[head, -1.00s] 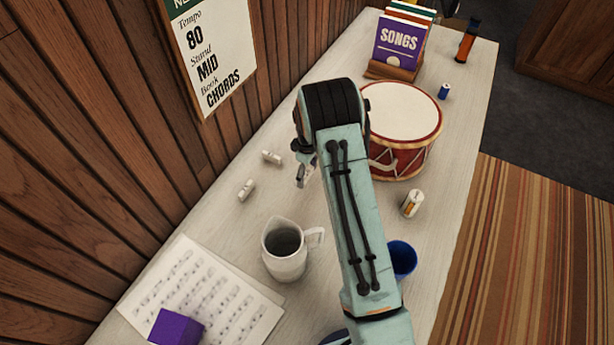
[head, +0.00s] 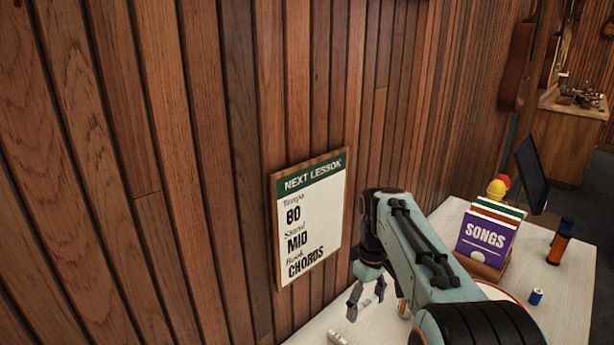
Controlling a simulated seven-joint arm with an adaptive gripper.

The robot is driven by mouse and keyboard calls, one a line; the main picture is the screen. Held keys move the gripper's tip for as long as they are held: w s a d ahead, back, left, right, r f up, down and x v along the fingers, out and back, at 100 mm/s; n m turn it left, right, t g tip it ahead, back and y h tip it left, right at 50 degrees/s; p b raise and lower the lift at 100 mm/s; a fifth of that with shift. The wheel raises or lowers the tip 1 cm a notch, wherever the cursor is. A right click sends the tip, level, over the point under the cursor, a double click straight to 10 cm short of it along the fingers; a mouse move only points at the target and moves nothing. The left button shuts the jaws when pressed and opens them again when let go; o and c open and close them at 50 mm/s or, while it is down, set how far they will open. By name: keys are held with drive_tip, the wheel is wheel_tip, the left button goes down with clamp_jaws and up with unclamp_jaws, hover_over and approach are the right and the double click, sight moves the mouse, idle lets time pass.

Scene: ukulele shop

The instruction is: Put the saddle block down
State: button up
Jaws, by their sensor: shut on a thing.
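My gripper (head: 366,297) hangs low over the pale table, close to the wood-panelled wall, with its fingers pointing down. It is shut on the saddle block, which is small in this view and mostly hidden by the fingers. A small pale piece shows at the fingers, but I cannot tell whether it is the held block or a piece on the table behind. Another small white piece (head: 338,338) lies on the table at the bottom edge of the head view.
A lesson board (head: 311,218) hangs on the wall left of my gripper. The drum is mostly hidden behind my arm.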

drive_tip(key=s+r+m, duration=0.2)
drive_tip(key=s+m, duration=0.5)
drive_tip(key=s, duration=0.1)
drive_tip(key=shift+s+a+r, duration=0.15)
drive_tip(key=shift+s+r, duration=0.05)
drive_tip(key=shift+s, duration=0.05)
drive_tip(key=shift+m, duration=0.3)
